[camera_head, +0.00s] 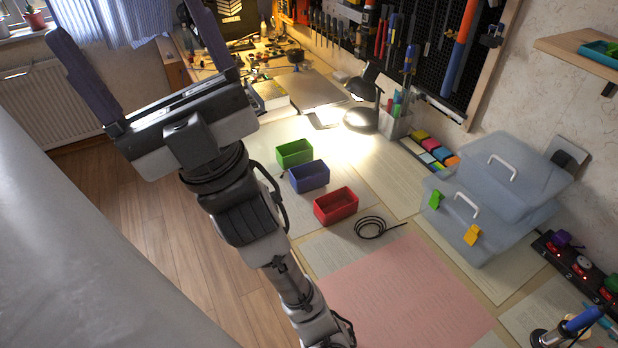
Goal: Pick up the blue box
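The blue box (309,177) is a small open-topped box on the workbench. It stands between a green box (294,153) behind it and a red box (335,206) in front of it to the right. My gripper (128,40) is up at the upper left, its two dark fingers spread wide apart. It is open, with nothing visible between the fingers. It is apart from the blue box, to its left in the picture. The blue box is not covered by my arm.
A black coiled cable (380,227) lies right of the red box. A lit desk lamp (362,118) stands behind. Clear lidded containers (490,205) are stacked at the right. A pink sheet (400,300) lies clear in front. A pegboard with tools (430,60) lines the wall.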

